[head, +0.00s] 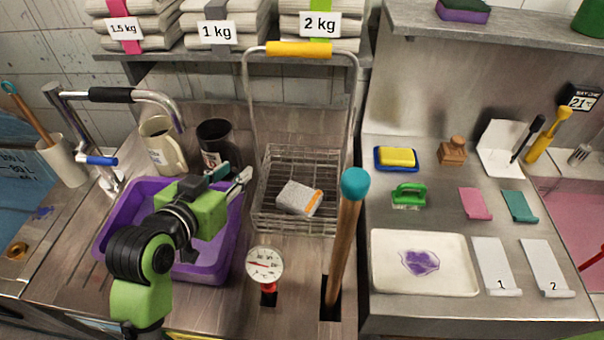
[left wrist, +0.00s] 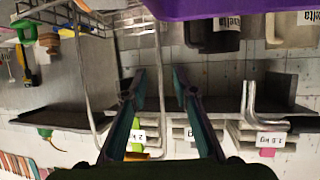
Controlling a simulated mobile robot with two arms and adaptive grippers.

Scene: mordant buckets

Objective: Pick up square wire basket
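The square wire basket (head: 262,210) stands on the metal counter, a grey block with an orange stripe (head: 300,198) inside it. Its tall wire handle rises to a yellow grip (head: 298,49). My left gripper (head: 244,175) is just left of the basket, over the purple tub's right side, with its fingers pointing toward the handle's left upright. In the left wrist view my left gripper (left wrist: 156,72) has its fingers apart, and a handle upright (left wrist: 160,85) appears between them in the picture. I cannot tell its depth. The right gripper is not in view.
The purple tub (head: 110,222) lies under my left arm. A dark mug (head: 216,145) and a cream mug (head: 160,145) stand behind it. A wooden stick with a teal top (head: 345,225) and a red-based dial (head: 264,265) stand in front of the basket.

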